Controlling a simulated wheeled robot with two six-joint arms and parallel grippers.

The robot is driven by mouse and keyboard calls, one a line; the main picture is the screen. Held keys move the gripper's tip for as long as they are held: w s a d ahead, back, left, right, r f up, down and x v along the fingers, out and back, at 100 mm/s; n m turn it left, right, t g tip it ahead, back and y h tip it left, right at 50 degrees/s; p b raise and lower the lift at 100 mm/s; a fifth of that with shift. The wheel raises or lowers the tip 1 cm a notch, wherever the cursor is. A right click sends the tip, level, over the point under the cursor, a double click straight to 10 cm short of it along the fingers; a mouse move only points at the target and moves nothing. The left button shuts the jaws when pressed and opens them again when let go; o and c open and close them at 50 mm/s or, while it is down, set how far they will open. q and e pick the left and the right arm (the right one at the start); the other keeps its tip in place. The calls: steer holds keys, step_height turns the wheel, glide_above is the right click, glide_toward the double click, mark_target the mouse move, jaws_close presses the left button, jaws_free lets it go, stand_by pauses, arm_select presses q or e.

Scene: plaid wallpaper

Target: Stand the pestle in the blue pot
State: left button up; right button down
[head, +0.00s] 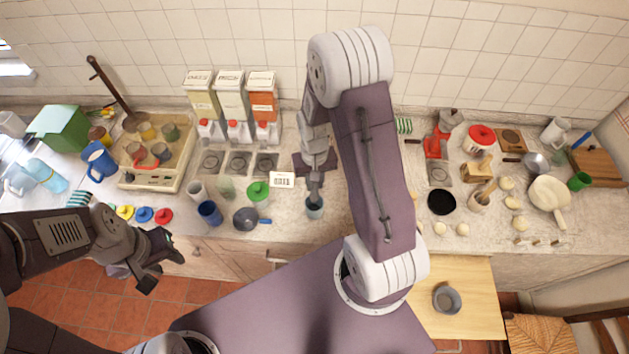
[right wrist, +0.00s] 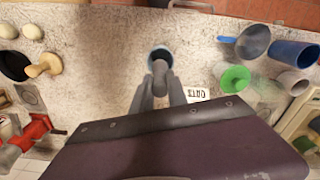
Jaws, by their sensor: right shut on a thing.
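The blue pot (head: 314,211) is a small light-blue vessel near the counter's front edge. In the right wrist view its rim (right wrist: 151,60) shows just beyond my fingertips. My right gripper (head: 315,190) is directly above the pot, pointing down. In the right wrist view its fingers (right wrist: 161,88) are shut on a grey, rounded rod, the pestle (right wrist: 160,69). The pestle overlaps the pot's mouth; how deep its lower end reaches is hidden. My left gripper (head: 160,262) is open and empty, in front of the counter at the left.
A label card (head: 282,180) lies close by.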

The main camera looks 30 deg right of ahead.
mark_target(314, 193)
steer(key=shift+f+b, duration=2.2)
steer(key=shift+f, duration=1.1)
steer(key=c, duration=1.2)
jaws_free()
steer(key=shift+c, duration=0.2)
step_height(314, 193, up, 9)
steer(key=shift+b, duration=0.65)
steer(key=shift+r, duration=0.1)
